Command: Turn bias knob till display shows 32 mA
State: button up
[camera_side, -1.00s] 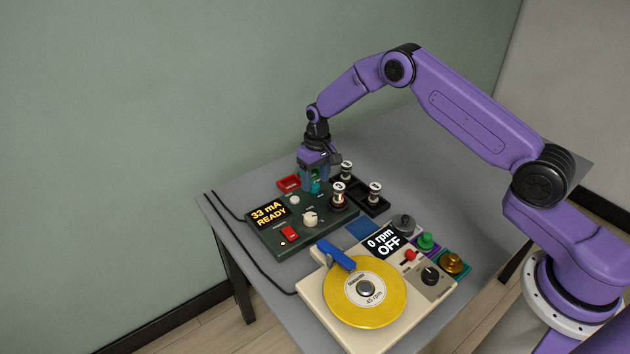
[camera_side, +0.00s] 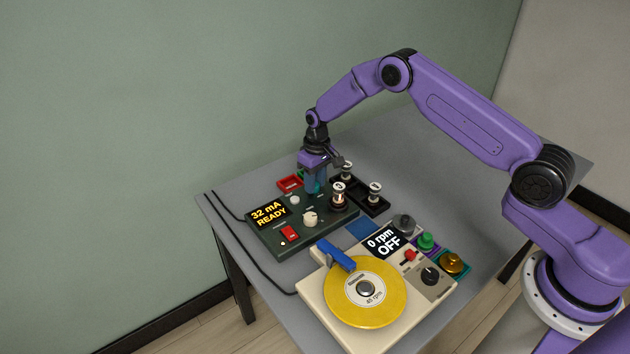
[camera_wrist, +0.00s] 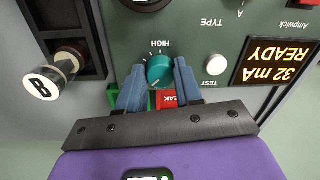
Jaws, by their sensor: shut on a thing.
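The dark green tester box (camera_side: 263,237) stands on the table with its display (camera_side: 269,214) reading "32 mA READY". The display also shows in the wrist view (camera_wrist: 276,63), upside down. The teal bias knob (camera_wrist: 160,70) sits on the panel below an upside-down "HIGH" mark. My gripper (camera_wrist: 158,82) is shut on the knob, one blue finger on each side. In the side view my gripper (camera_side: 315,186) points down at the back of the box and mostly hides the knob.
A tube marked B (camera_wrist: 52,74) stands in a black tray beside the box; another tube (camera_side: 338,197) stands on the box. A cream turntable (camera_side: 318,284) showing "0 rpm OFF" is in front.

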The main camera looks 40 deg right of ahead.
aim_at(317, 183)
dwell(0.3)
jog(key=o, duration=1)
jog(key=shift+o, duration=0.2)
notch_tip(317, 183, up, 18)
jog(key=d, duration=0.1)
jog(key=shift+f, duration=0.25)
jog(key=shift+a, duration=0.1)
